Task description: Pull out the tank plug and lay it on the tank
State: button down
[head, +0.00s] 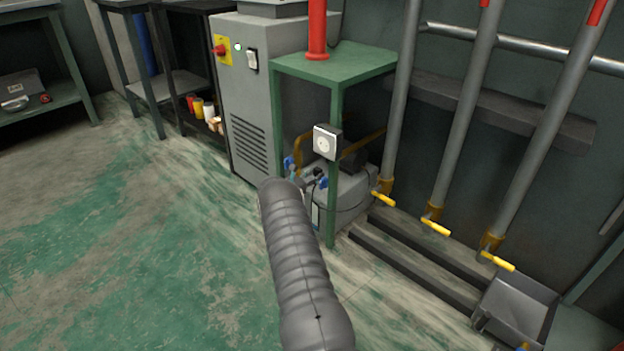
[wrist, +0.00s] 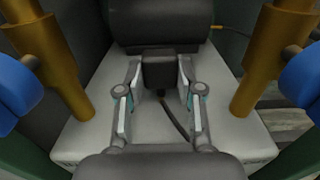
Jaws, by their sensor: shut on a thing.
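The tank plug (wrist: 158,70) is a dark block with a black cord (wrist: 176,117) trailing from it. In the wrist view my gripper (wrist: 159,76) has a finger on each side of the plug and is shut on it. The plug is over the light grey top of the tank (wrist: 92,138); I cannot tell whether it touches that top. In the head view the tank (head: 346,189) stands under the green stand, and my gripper (head: 316,177) is small and partly hidden at its near side. The socket (head: 325,143) on the stand's leg shows a bare round face.
Brass pipes (wrist: 262,62) with blue handles (wrist: 303,78) flank my gripper. A dark cylinder (wrist: 158,22) lies behind the plug. The green stand (head: 335,66) overhangs the tank. A grey cabinet (head: 249,95) stands left, and grey pipes (head: 466,110) with yellow handles stand right. Left floor is clear.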

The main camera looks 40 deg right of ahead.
jog(key=shift+d, duration=0.15)
jog(key=c, duration=0.7)
grip_release()
jog(key=shift+o, duration=0.2)
jog(key=s+a, duration=0.1)
jog(key=a, duration=1.1)
